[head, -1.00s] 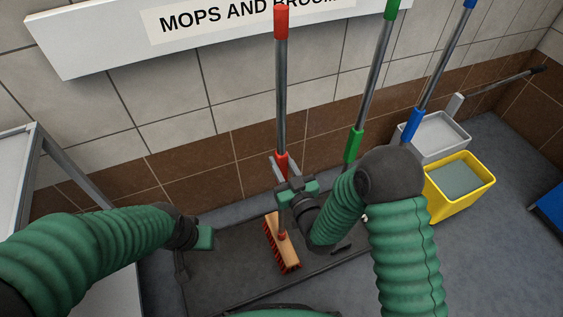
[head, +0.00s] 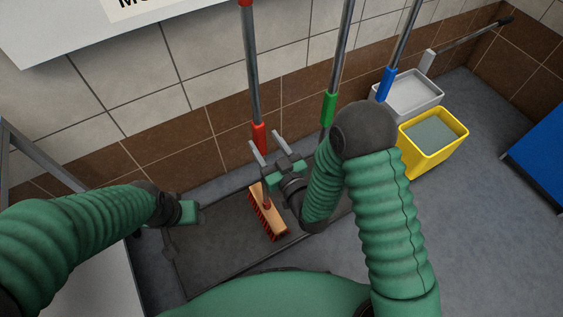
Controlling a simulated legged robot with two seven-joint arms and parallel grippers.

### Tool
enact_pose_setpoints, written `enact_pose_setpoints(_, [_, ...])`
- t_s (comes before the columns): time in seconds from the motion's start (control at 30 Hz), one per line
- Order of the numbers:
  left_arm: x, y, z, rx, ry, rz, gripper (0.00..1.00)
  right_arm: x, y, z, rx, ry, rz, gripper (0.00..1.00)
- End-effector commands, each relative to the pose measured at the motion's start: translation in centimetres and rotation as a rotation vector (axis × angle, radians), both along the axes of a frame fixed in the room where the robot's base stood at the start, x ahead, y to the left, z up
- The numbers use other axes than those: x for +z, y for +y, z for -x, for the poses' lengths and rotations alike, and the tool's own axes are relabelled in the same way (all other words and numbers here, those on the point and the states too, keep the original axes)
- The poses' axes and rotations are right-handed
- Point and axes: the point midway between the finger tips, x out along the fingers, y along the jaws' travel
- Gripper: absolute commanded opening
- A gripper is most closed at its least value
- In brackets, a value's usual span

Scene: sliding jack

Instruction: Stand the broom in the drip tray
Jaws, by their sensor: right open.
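The broom (head: 253,95) has a grey pole with red grips and a wooden head with red bristles (head: 268,213). It stands nearly upright, its head on the dark drip tray (head: 210,250) and its top cut off by the picture's edge. My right gripper (head: 283,146) is open beside the lower red grip, its left finger close to the pole. I cannot tell whether they touch. My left gripper (head: 190,211) is over the tray's left side, apart from the broom; its fingers are not clear.
Green-gripped (head: 330,108) and blue-gripped (head: 386,84) poles stand along the wall to the right. A grey bucket (head: 438,98) and a yellow bucket (head: 434,155) are beyond them. A blue object (head: 540,150) is at the right edge. Floor at lower right is clear.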

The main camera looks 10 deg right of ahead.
Motion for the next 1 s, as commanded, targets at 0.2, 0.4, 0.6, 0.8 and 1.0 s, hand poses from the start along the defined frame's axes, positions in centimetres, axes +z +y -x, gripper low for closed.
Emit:
enact_pose_setpoints(0.2, [1.1,0.0,0.0,0.000,0.000,0.000,0.54,0.0,-2.5,6.2,0.000,0.009,0.003,0.54])
enact_pose_setpoints(0.4, [4.0,0.0,0.0,0.000,0.000,0.000,0.54,0.4,-4.0,8.8,-0.009,0.011,-0.004,0.54])
enact_pose_setpoints(0.6, [5.6,0.0,0.0,0.000,0.000,0.000,0.54,0.0,-4.7,10.8,-0.003,0.014,0.000,0.54])
enact_pose_setpoints(0.8, [5.9,0.0,0.0,0.000,0.000,0.000,0.54,0.1,-4.8,11.5,-0.002,-0.001,-0.001,0.54])
enact_pose_setpoints(1.0, [5.8,0.0,0.0,0.000,0.000,0.000,0.54,-0.4,-4.3,11.2,0.033,0.019,0.030,0.54])
